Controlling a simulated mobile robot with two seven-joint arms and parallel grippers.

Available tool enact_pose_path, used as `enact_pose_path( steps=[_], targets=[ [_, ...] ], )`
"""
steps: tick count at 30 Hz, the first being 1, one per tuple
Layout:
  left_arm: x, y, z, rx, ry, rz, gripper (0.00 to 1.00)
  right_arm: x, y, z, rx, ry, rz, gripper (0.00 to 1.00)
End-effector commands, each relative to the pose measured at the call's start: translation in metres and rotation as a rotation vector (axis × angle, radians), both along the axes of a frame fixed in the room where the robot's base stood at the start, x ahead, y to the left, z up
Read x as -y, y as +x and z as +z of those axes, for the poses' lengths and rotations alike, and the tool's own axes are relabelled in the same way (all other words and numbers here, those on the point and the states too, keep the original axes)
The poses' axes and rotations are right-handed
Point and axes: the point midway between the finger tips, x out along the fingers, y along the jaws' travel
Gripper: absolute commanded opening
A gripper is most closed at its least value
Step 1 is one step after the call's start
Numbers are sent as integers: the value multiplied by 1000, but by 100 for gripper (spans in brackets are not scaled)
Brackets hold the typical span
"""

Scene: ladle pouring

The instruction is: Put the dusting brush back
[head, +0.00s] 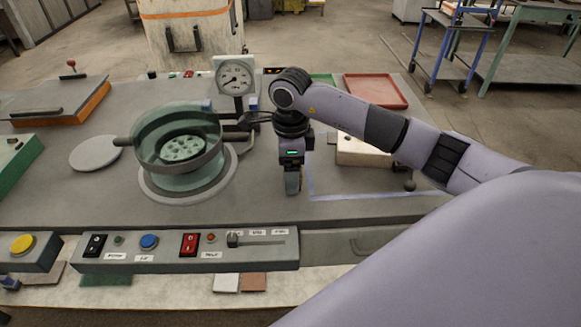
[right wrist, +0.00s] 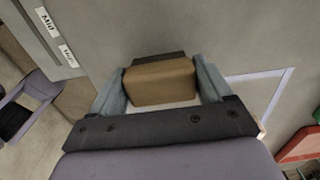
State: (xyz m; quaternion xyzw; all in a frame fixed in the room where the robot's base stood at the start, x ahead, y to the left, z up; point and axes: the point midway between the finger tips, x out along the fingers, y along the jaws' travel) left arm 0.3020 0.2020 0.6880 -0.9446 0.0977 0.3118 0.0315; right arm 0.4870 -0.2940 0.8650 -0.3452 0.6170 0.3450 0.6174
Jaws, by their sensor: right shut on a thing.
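My right gripper (head: 292,184) points down over the grey bench top, near its front edge and just left of the blue-outlined rectangle (head: 352,196). In the right wrist view the right gripper (right wrist: 160,88) is shut on a brown block with a dark strip along its far side, which looks like the dusting brush (right wrist: 160,82). In the head view the brush is mostly hidden by the fingers, and I cannot tell whether it touches the bench. Part of the outlined rectangle (right wrist: 275,75) shows to the right in the wrist view. My left gripper is not in view.
Left of the right gripper stands a glass-walled round vessel (head: 165,155), with a dial gauge (head: 235,78) behind it. A switch panel (head: 185,250) runs along the front. A pale box (head: 362,152) and a red tray (head: 375,90) are at the right.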

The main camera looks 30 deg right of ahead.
Motion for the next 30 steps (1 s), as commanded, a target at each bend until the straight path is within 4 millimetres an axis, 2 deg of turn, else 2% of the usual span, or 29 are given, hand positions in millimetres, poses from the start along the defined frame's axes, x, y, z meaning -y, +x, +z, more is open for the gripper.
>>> enact_pose_path(
  steps=[11, 12, 13, 14, 23, 26, 30],
  targets=[
    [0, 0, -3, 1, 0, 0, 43, 0, 1, -6, 2, 0, 0, 54],
    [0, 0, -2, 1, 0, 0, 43, 0, 1, -5, 2, 0, 0, 88],
    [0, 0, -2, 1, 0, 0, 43, 0, 0, -4, 2, 0, 0, 98],
    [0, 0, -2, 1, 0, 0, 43, 0, 0, -4, 2, 0, 0, 100],
    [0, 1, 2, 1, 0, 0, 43, 0, 0, 0, 2, 0, 0, 100],
    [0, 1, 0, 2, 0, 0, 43, 0, 1, 11, 5, -1, 0, 100],
    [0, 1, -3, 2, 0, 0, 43, 0, 2, 41, 8, 0, 0, 100]
  ],
)
